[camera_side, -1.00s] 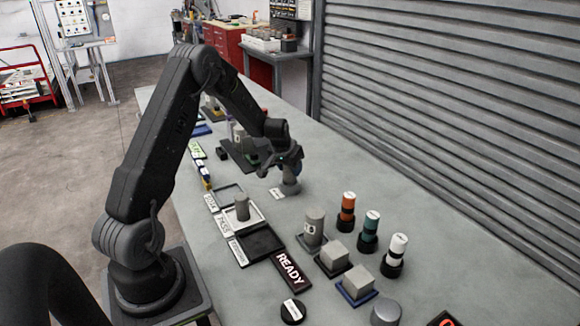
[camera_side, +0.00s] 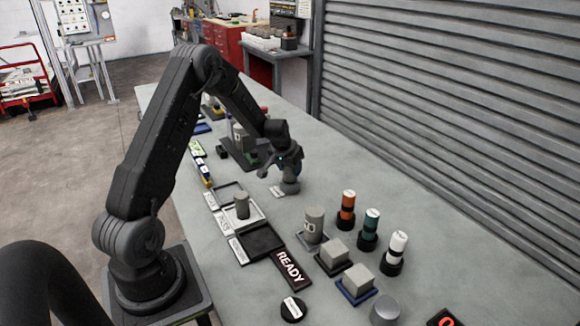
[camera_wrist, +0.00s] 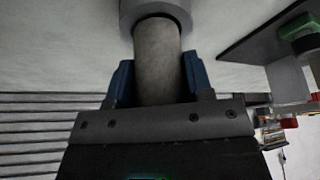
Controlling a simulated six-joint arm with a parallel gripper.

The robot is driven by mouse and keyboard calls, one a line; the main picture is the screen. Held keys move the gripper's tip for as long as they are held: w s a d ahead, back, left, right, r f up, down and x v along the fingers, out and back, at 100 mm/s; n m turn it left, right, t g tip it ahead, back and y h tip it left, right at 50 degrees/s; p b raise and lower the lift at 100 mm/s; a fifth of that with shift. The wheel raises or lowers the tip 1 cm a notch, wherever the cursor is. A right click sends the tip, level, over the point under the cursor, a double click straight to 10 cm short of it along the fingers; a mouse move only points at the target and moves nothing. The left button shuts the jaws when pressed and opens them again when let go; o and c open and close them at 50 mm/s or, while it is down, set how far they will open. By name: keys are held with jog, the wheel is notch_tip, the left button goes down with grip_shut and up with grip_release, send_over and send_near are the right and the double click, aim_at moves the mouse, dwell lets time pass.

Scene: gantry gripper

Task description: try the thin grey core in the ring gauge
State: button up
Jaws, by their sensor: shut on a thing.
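My gripper (camera_wrist: 158,85) is shut on a grey cylindrical core (camera_wrist: 158,60), with a blue finger on each side of it. The far end of the core meets the light grey ring gauge (camera_wrist: 155,10), with a dark line around it where they meet. I cannot tell how deep the core sits in the ring. In the side view the gripper (camera_side: 287,172) is low over the ring gauge (camera_side: 290,188), which stands on the bench beside a small white card (camera_side: 277,192). The core is mostly hidden there.
Another grey cylinder (camera_side: 242,206) stands in a pale tray (camera_side: 258,221) in front of my gripper. An empty black tray (camera_side: 262,242), a large grey cylinder (camera_side: 314,222), grey blocks (camera_side: 334,252) and coloured cylinders (camera_side: 347,210) stand nearer. The bench to the right is clear.

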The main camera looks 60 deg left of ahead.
jog(key=shift+f, duration=0.2)
jog(key=o, duration=1.2)
jog(key=shift+c, duration=0.2)
jog(key=v, duration=1.3)
jog(key=shift+r, duration=0.35)
jog(key=shift+s+d+r, duration=0.1)
jog(key=shift+d, duration=0.05)
jog(key=s+d+r+m, duration=0.1)
jog(key=s+d+r, duration=0.3)
jog(key=d, duration=0.3)
jog(key=s+d+r+m+t+h, duration=0.1)
jog(key=s+d+r+m, duration=0.2)
jog(key=d, duration=0.5)
jog(key=s+d+r, duration=0.4)
jog(key=d, duration=0.3)
jog(key=s+d+m+h, duration=0.1)
jog(key=s+d, duration=0.5)
jog(key=s, duration=0.4)
jog(key=shift+m+t, duration=0.3)
